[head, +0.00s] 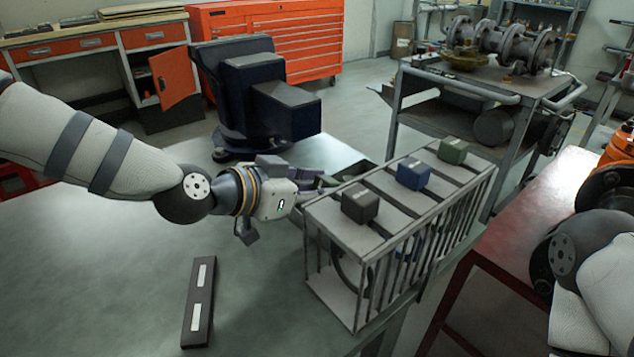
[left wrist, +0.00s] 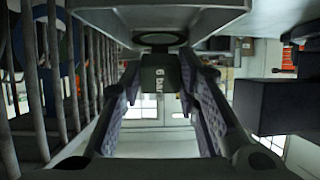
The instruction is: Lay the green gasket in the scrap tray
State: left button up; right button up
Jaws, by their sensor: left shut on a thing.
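My left gripper (head: 318,180) is beside the far left side of a grey barred rack (head: 345,300). It is shut on a dark greenish block (left wrist: 160,80) marked "6 bar", seen between the fingers in the left wrist view. A dark oval ring (left wrist: 160,39) shows beyond the block; I cannot tell whether they are joined. A grey block (head: 360,204), a blue block (head: 413,173) and a green block (head: 453,150) sit on the rack top; rings show behind its bars. A shallow dark tray (head: 352,172), possibly the scrap tray, lies behind the rack, partly hidden. My right gripper is out of view.
A large dark vise (head: 255,95) stands left of and beyond the gripper. A dark bar with two white labels (head: 198,300) lies on the grey table (head: 100,270). A cart with pipework (head: 480,80) and a red bench (head: 520,215) stand right. The table's left part is clear.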

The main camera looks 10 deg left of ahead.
pick_arm(q)
jog(key=o, duration=1.3)
jog(key=shift+c, duration=0.2)
jog(key=shift+s, duration=0.1)
jog(key=v, duration=1.2)
